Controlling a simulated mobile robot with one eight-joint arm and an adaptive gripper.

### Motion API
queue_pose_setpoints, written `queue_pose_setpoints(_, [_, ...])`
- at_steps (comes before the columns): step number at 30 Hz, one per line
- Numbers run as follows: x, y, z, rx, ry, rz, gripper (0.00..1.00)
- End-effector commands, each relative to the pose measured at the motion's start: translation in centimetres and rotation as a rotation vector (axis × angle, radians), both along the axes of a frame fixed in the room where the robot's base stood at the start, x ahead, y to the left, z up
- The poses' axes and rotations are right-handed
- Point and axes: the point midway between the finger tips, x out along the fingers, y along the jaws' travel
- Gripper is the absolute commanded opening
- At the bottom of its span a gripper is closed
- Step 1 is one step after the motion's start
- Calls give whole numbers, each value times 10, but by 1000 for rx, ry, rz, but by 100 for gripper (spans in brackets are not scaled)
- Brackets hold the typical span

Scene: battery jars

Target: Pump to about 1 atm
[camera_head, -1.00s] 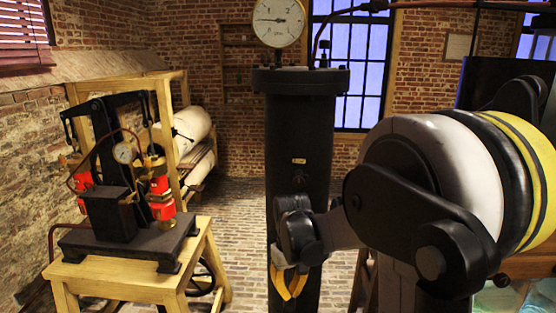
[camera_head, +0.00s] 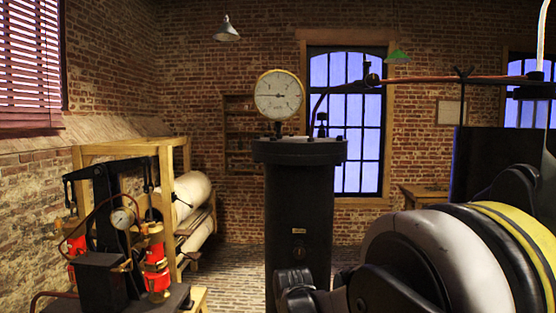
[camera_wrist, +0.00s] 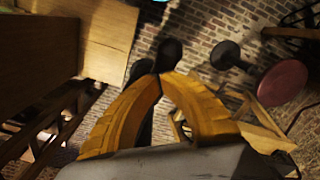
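A black pump with red cylinders (camera_head: 156,262) and a dark upright frame stands at lower left in the head view. A small gauge (camera_head: 122,217) is fixed on it; its reading is too small to tell. A large white dial gauge (camera_head: 279,95) tops the tall black column (camera_head: 298,225) in the middle. Its needle lies roughly level, but I cannot read the scale surely. My gripper (camera_wrist: 160,70) shows in the wrist view; its yellow fingers curve together to dark tips that appear to meet, with nothing seen between them. In the head view my gripper is below the frame.
A wooden frame (camera_head: 130,152) with pale rolls (camera_head: 192,195) stands behind the pump. A reddish pipe (camera_head: 440,79) runs from the column to the right. Brick floor (camera_head: 235,255) shows between pump and column. A round reddish disc (camera_wrist: 282,82) is right in the wrist view.

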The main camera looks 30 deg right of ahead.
Motion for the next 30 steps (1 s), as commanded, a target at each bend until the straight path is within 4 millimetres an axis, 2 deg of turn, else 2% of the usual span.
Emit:
queue_pose_setpoints(1, [0, 0, -15, 0, 0, 0, 0])
queue_pose_setpoints(23, [0, 0, -132, 0, 0, 0, 0])
queue_pose_setpoints(26, [0, 0, -118, 0, 0, 0, 0])
queue_pose_setpoints(30, [0, 0, -84, 0, 0, 0, 0])
